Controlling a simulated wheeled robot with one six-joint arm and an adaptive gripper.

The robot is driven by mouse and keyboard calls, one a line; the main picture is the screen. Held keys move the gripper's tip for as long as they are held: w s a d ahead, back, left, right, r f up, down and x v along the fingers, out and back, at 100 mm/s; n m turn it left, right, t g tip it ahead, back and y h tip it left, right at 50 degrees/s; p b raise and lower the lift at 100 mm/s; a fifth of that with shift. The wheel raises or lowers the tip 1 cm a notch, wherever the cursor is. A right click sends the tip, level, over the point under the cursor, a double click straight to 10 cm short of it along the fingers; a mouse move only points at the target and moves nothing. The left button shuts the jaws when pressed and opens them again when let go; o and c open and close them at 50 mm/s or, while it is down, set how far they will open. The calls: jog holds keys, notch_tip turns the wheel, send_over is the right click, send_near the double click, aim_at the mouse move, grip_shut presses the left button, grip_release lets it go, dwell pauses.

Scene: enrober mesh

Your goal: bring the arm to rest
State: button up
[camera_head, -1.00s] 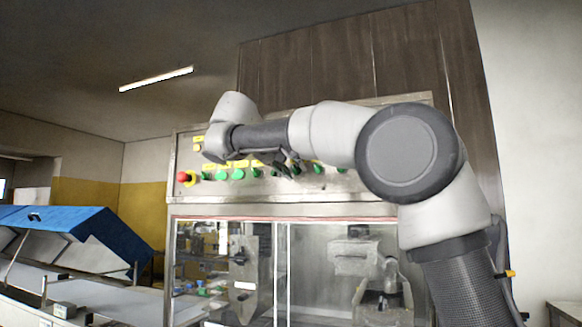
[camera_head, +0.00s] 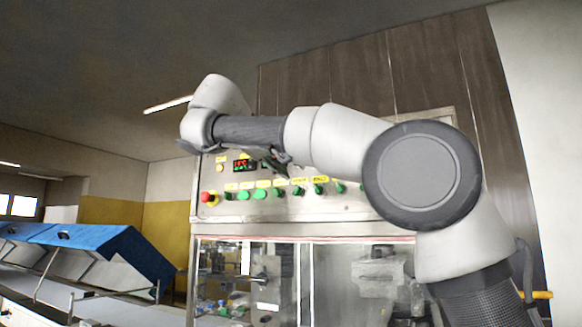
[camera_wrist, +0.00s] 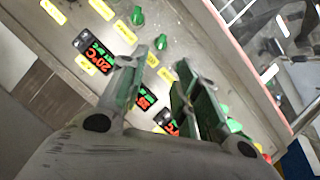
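My gripper (camera_wrist: 164,70) shows in the wrist view as two dark green-edged fingers with a gap between their tips. It is open, and nothing shows between the fingers but the panel behind. In the head view my gripper (camera_head: 274,164) is small and dark, partly hidden by my own arm, in front of the control panel (camera_head: 330,208). My arm reaches across the picture from lower right to upper left. I cannot tell whether the fingers touch the panel.
The panel carries several green knobs (camera_head: 262,194), a red emergency button (camera_head: 206,197) and lit displays (camera_wrist: 100,58). Below it are glass doors (camera_head: 345,280). A blue-covered machine (camera_head: 110,245) stands at left. Open air lies above the panel at upper left.

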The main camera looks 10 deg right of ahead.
dwell(0.3)
jog(key=w+a+f+n+y, duration=0.2)
jog(key=a+f+n, duration=0.15)
jog(key=f, duration=0.25)
jog(key=w+a+f+n+y, duration=0.2)
jog(key=f+n, duration=0.2)
jog(key=f, duration=0.3)
jog(key=s+d+f+n+g+y, duration=0.35)
jog(key=d+f, duration=0.25)
jog(key=f, duration=0.6)
jog(key=s+d+f+m+g+y, duration=0.1)
jog(key=s+d+f+m, duration=0.3)
jog(key=s+d+f, duration=0.6)
jog(key=s+d+f+m+y, duration=0.2)
jog(key=s+d+f+m, duration=0.2)
jog(key=s+d+f, duration=0.6)
jog(key=s+d, duration=0.3)
jog(key=s, duration=0.4)
jog(key=shift+s+d+g, duration=0.25)
jog(key=shift+s+g, duration=0.05)
jog(key=shift+g, duration=0.05)
